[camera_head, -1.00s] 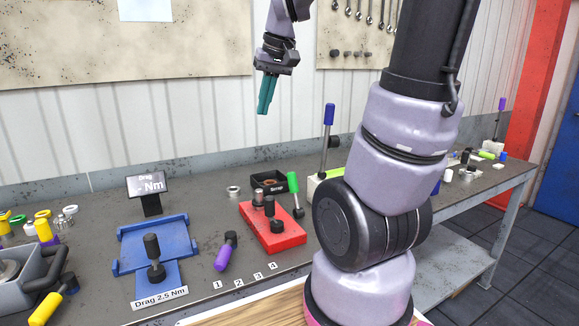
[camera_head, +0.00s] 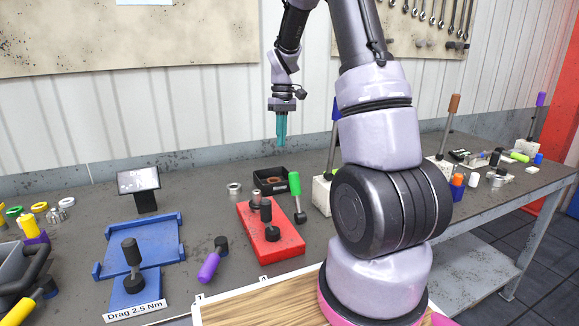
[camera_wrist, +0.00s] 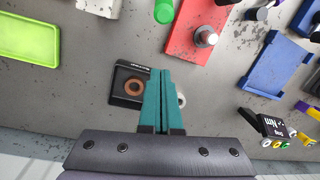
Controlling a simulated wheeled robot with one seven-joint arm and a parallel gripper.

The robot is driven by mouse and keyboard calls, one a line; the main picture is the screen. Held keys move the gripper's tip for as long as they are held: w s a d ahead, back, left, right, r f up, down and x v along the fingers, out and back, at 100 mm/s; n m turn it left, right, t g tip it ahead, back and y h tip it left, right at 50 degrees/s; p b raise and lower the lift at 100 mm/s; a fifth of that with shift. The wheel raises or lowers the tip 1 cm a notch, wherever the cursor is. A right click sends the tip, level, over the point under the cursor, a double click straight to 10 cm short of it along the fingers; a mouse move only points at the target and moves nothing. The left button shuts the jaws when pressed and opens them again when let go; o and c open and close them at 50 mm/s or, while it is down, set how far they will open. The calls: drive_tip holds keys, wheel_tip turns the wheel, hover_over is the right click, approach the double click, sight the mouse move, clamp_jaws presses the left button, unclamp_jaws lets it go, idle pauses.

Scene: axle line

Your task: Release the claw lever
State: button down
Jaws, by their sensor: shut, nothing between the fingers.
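My gripper (camera_head: 282,143) has teal fingers, pointing down and shut with nothing between them, above the back of the bench. In the wrist view the closed fingers (camera_wrist: 160,76) overlap the right side of a black bin (camera_wrist: 126,84), well above it. Several upright levers stand on the bench. One has a blue handle (camera_head: 337,108), its shaft partly behind my arm. I cannot tell which is the claw lever. My gripper is left of all of them and touches none.
A red block (camera_head: 283,247) with black knobs and a green-handled tool (camera_head: 295,184) are below my gripper. The right part of the bench holds several small items.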

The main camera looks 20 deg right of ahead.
drive_tip(key=shift+f, duration=0.1)
drive_tip(key=s+f, duration=0.4)
drive_tip(key=f, duration=0.4)
drive_tip(key=shift+s, duration=0.3)
drive_tip(key=shift+d, duration=0.1)
idle(0.4)
